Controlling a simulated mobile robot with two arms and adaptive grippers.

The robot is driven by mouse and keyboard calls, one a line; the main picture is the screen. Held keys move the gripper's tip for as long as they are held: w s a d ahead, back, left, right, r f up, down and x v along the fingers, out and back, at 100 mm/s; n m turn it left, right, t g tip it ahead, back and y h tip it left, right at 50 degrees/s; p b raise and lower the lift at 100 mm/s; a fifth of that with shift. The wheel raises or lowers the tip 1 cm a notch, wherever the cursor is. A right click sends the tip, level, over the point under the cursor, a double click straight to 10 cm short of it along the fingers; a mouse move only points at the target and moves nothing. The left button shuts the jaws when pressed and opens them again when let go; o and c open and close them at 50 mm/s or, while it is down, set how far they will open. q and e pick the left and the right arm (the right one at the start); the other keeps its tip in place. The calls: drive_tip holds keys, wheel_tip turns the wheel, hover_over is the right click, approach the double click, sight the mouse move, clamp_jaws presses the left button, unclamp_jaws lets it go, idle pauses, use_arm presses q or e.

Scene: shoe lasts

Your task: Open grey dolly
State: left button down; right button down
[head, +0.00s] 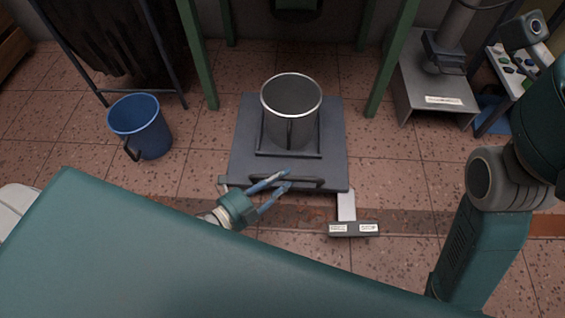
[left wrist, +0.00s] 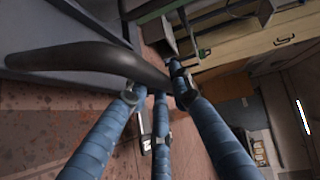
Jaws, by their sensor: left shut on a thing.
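The grey dolly (head: 335,150) is a flat dark platform on the tiled floor, under a green frame. A tall silver metal pot (head: 291,105) stands on it. A dark bar handle (head: 300,183) runs along the dolly's near edge. My left gripper (head: 284,180) reaches in from the left with its blue fingers at this handle. In the left wrist view the dark curved handle (left wrist: 85,57) passes between the blue fingers, and my left gripper (left wrist: 155,92) is shut on it. My right gripper is out of view.
A blue bucket (head: 141,127) stands left of the dolly. A grey pedal (head: 353,228) lies at the dolly's near right. Green legs (head: 198,55) stand on both sides. A grey machine base (head: 430,85) is at the right. Bare floor (head: 190,180) lies left of the dolly.

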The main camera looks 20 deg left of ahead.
use_arm(q)
drive_tip(key=shift+s+d, duration=0.15)
drive_tip(key=shift+s, duration=0.45)
drive_tip(key=shift+s+d, duration=0.15)
drive_tip(key=shift+s, duration=0.45)
drive_tip(key=c, duration=1.5)
unclamp_jaws()
drive_tip(key=v, duration=1.2)
